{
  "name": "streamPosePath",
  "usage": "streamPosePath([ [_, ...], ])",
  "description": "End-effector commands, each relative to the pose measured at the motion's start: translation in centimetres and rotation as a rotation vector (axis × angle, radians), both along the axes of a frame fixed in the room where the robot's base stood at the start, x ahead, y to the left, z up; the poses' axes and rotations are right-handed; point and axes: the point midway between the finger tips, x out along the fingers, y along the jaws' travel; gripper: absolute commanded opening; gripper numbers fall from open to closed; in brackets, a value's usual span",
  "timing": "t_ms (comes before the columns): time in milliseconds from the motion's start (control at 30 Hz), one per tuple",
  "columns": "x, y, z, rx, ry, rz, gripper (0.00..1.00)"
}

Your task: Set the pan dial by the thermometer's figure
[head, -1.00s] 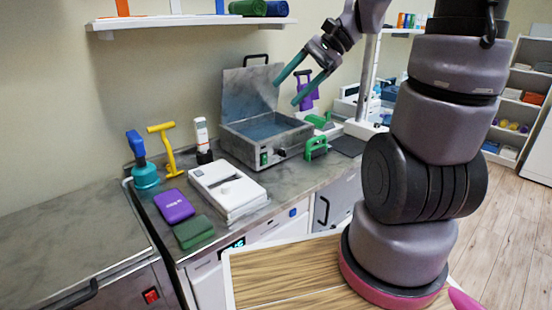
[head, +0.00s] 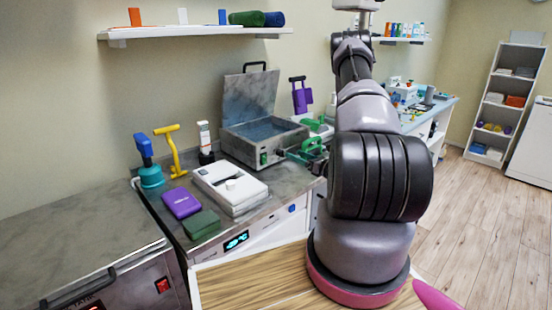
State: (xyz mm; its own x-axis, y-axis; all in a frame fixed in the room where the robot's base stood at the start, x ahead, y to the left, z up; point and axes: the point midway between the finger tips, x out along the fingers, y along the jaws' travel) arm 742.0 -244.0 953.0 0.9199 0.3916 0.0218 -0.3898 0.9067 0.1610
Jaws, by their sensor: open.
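The pan is a grey metal box (head: 243,153) on the counter, its lid raised and bluish water inside. A small green dial or switch (head: 264,158) shows on its front; its setting is too small to read.
A white device (head: 230,187), purple box (head: 182,203), green box (head: 201,224), teal-based blue-topped tool (head: 149,170) and yellow T-handled tool (head: 173,150) stand left of the pan. A purple holder (head: 300,95) is behind. A red switch (head: 162,285) is lower left.

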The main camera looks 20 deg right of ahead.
Motion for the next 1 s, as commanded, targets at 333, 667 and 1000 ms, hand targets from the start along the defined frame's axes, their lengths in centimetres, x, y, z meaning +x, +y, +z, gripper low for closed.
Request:
streamPosePath([
  [333, 0.1, -2.3, -3.8, 0.022, 0.032, -0.121, 0.71],
  [667, 6.0, -0.5, -3.7, 0.022, 0.03, -0.116, 0.71],
  [1000, 9.2, 0.3, -3.7, 0.023, 0.031, -0.12, 0.71],
])
